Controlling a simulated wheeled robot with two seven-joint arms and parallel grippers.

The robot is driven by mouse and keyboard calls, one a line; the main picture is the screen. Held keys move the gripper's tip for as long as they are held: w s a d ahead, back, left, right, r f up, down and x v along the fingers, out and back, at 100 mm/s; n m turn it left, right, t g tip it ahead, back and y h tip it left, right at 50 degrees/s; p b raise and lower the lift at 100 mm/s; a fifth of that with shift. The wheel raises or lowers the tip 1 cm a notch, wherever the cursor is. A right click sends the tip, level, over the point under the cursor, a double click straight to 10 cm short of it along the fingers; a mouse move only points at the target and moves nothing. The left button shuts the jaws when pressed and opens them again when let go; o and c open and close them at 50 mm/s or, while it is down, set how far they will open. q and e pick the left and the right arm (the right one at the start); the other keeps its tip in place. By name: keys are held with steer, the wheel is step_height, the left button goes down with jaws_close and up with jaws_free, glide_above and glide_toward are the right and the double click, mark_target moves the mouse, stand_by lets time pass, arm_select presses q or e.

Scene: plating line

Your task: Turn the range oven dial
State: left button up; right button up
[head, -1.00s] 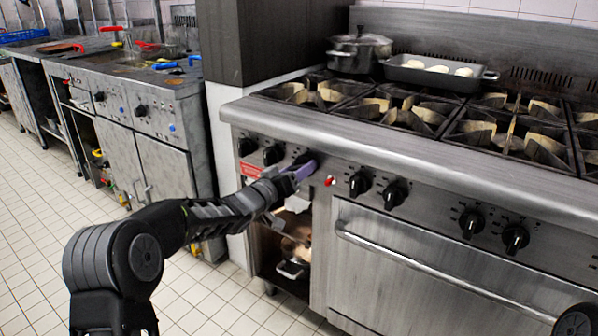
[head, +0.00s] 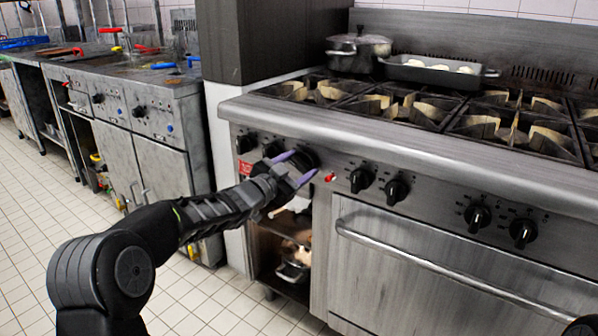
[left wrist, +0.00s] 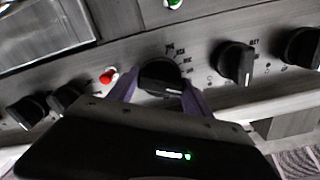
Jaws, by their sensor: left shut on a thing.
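The oven dial (head: 304,158) is a large round black knob on the steel front panel of the range (head: 420,155), left of a red indicator light (head: 330,177). My left gripper (head: 300,164) is at the dial, with one purple finger on either side of it. The left wrist view shows the dial (left wrist: 160,77) between the two fingers of my left gripper (left wrist: 158,90), with markings around its edge. The gripper is shut on the dial and partly hides it in the head view. My right gripper does not show.
Black knobs (head: 361,180) line the panel on both sides of the dial. The oven door handle (head: 440,270) sticks out at lower right. A lidded pot (head: 358,47) and a baking tray (head: 405,72) stand on the range top. An open shelf bay (head: 266,262) lies below the dial.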

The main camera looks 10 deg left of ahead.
arm_select(q)
steer(key=m+b, duration=0.2)
steer(key=m, duration=0.1)
steer(key=shift+f+m, duration=0.15)
steer(key=shift+m, duration=0.25)
steer(key=m+b, duration=0.2)
steer(key=m, duration=0.1)
steer(key=shift+m, duration=0.3)
steer(key=m+b, duration=0.1)
steer(key=m, duration=0.2)
steer(key=shift+b, duration=0.35)
steer(key=shift+m+b, duration=0.4)
steer(key=shift+m, duration=0.7)
steer(key=o, duration=1.3)
